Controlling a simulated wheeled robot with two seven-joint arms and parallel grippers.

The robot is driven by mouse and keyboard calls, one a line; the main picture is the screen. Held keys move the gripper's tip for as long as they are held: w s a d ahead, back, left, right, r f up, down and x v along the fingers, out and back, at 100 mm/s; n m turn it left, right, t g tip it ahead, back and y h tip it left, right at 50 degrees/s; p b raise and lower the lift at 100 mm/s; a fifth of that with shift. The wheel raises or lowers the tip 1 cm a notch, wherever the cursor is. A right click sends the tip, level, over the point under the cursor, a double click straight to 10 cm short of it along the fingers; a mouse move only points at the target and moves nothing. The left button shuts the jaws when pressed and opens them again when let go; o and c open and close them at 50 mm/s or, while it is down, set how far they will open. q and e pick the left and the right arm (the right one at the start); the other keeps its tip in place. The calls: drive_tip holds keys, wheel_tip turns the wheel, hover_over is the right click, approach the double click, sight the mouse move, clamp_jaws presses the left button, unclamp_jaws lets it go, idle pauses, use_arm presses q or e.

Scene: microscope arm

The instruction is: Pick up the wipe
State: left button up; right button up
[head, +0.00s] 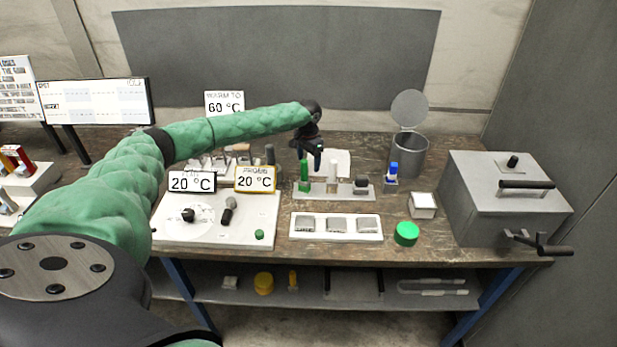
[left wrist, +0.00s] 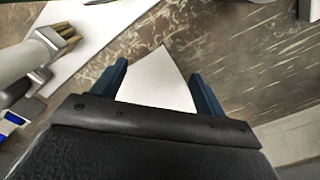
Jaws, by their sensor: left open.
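The wipe is probably the flat white sheet (head: 337,161) on the bench behind the small tube rack (head: 350,190). My left gripper (head: 313,162) is over its left side, pointing down. In the left wrist view, the blue fingers of the left gripper (left wrist: 160,84) are spread apart. A pointed white corner of the sheet (left wrist: 158,78) shows between them. I cannot tell how high the fingers are above it. Part of the sheet is hidden behind the gripper and rack. My right gripper is not in view.
The rack holds a green and a white tube. A white tray (head: 337,237) with several wells and a green lid (head: 406,234) lie in front. An open grey canister (head: 408,155) and a large grey box (head: 505,196) stand right. Signs (head: 193,182) stand left.

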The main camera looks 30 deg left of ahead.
use_arm(q)
drive_tip(key=shift+f, duration=0.45)
drive_tip(key=shift+f+b, duration=0.35)
drive_tip(key=shift+f, duration=1.1)
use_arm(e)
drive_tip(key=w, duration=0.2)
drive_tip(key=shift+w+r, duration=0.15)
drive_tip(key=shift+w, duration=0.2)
